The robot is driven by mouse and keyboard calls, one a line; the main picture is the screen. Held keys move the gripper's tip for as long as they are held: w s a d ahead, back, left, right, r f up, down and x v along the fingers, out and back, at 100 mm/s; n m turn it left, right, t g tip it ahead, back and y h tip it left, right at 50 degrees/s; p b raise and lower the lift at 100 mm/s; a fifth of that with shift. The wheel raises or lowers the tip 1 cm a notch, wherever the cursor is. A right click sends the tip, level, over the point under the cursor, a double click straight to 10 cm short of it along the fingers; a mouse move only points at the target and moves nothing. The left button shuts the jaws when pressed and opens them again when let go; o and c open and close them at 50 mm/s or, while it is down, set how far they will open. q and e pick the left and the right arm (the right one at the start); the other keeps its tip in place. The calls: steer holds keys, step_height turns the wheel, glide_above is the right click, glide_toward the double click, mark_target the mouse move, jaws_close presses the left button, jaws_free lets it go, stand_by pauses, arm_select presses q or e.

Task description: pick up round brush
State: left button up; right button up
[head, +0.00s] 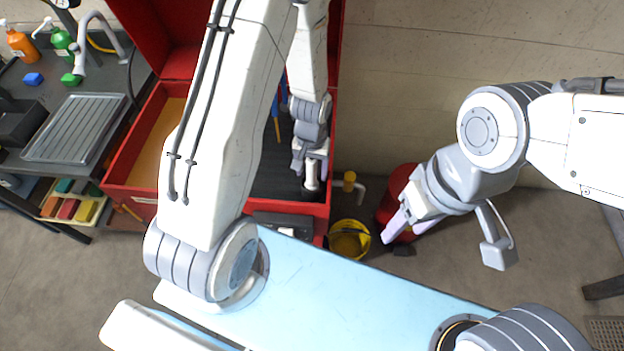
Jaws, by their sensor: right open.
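My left gripper (311,172) points down inside the open red tool chest, over its dark floor. A short pale cylindrical piece (311,177) shows at its fingertips. I cannot tell whether this is the round brush, or whether the fingers grip it. No other thing in view is clearly a round brush, and my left arm hides part of the chest. My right gripper (408,231) is open and empty, in front of a red container on the floor, right of the yellow bucket.
The red chest (128,160) has a raised lid behind. A blue and an orange-tipped tool (276,118) lie in it. A yellow bucket (349,243) and a red container (396,182) stand right of it. A bench (122,78) with a grey ribbed tray (75,128) and bottles is left.

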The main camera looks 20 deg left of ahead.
arm_select(q)
jaws_close()
steer(key=shift+r, duration=0.1)
